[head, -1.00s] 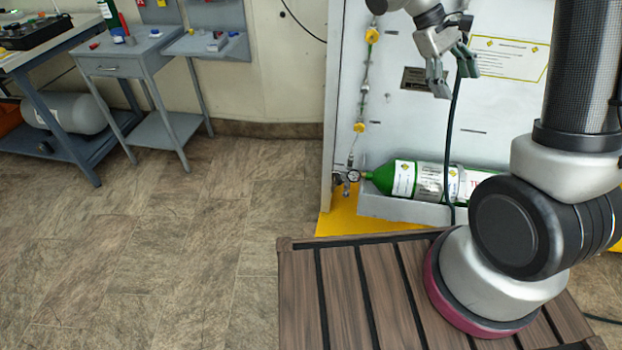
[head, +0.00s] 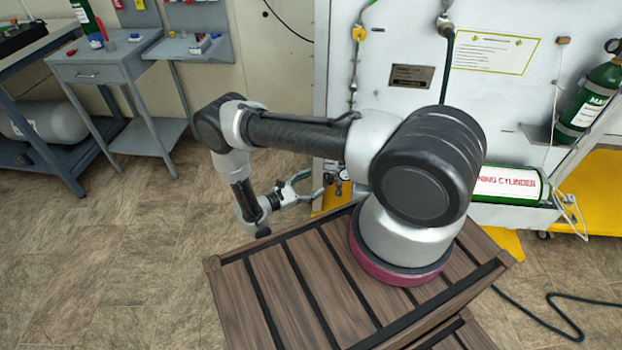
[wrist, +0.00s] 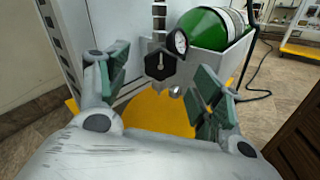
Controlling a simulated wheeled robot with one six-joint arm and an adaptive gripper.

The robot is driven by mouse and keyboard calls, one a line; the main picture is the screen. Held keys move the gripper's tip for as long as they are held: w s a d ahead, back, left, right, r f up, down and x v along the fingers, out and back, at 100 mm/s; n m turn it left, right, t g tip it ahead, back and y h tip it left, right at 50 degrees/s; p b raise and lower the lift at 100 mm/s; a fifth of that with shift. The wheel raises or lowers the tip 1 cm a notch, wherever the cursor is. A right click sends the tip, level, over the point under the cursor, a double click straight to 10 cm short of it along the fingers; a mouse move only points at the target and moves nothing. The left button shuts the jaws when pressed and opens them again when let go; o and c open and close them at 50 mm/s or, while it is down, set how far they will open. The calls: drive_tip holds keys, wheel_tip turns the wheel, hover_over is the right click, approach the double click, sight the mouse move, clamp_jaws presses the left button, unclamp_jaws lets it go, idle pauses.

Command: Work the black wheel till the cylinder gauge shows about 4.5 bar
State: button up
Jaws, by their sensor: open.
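The black wheel (wrist: 160,65) faces me in the wrist view, with a pale mark on it. The cylinder gauge (wrist: 181,41) is just right of and above it, small and white-faced; I cannot read its needle. The green cylinder (wrist: 205,28) lies behind the gauge; its labelled right end shows in the head view (head: 507,184). My gripper (wrist: 160,78) is open and empty, with one finger to each side of the wheel in the picture and the wheel beyond the fingertips. In the head view my gripper (head: 311,184) is low, left of the valve area, which my arm partly hides.
The panel (head: 405,45) stands behind the cylinder, with a yellow base plate (wrist: 160,112) below the wheel. A slatted wooden platform (head: 255,290) is under my arm. A grey side table (head: 100,65) stands left. Floor between is clear.

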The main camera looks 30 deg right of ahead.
sight(327, 179)
drive_tip(key=shift+n+t, duration=0.4)
drive_tip(key=shift+t, duration=0.1)
drive_tip(key=shift+w+d+f, duration=0.1)
drive_tip(key=shift+d+f, duration=0.15)
drive_tip(key=shift+d, duration=0.95)
drive_tip(key=shift+w+d+f, duration=0.15)
drive_tip(key=shift+d+f, duration=0.05)
drive_tip(key=shift+d, duration=1)
drive_tip(key=shift+w+d+f, duration=0.1)
drive_tip(key=shift+d+f, duration=0.15)
drive_tip(key=shift+d, duration=0.95)
drive_tip(key=c, duration=1)
